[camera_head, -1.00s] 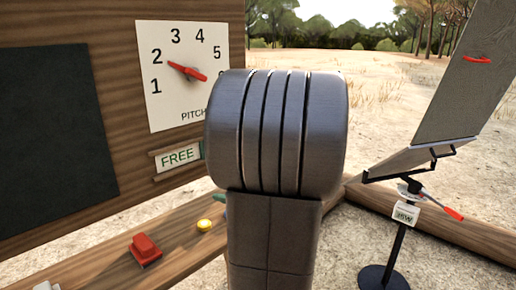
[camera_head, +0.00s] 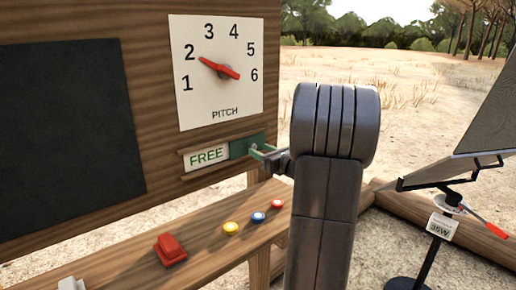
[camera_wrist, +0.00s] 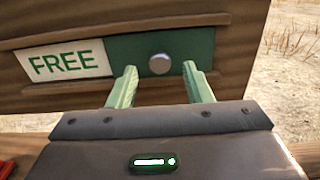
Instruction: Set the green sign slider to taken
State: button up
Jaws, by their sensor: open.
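The sign on the wooden panel reads FREE in green on a white plate (camera_head: 207,157). The green slider (camera_head: 238,149) covers the sign's right part, so any word behind it is hidden. In the wrist view the green slider (camera_wrist: 125,46) carries a round grey knob (camera_wrist: 159,64). The white FREE plate (camera_wrist: 62,63) is to its left. My gripper (camera_wrist: 159,72) is open, with one pale green finger on each side of the knob, apart from it. In the head view my gripper (camera_head: 263,152) is at the slider's right end, partly hidden by my arm.
Above the sign is a PITCH dial (camera_head: 218,72) with a red pointer. Below is a wooden ledge (camera_head: 205,262) with a red switch (camera_head: 170,249) and yellow, blue and red buttons. A dark board (camera_head: 70,130) is at left. A stand with a tilted panel (camera_head: 492,125) is at right.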

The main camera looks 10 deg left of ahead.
jog(key=shift+x, duration=1.3)
grip_shut()
jog(key=s+a+b, duration=0.5)
jog(key=s+a, duration=0.5)
jog(key=s, duration=0.2)
jog(key=shift+s, duration=0.4)
jog(key=shift+c, duration=1.7)
grip_release()
jog(key=o, duration=0.3)
jog(key=shift+s+a, duration=0.1)
jog(key=shift+s, duration=0.05)
jog(key=shift+o, duration=0.2)
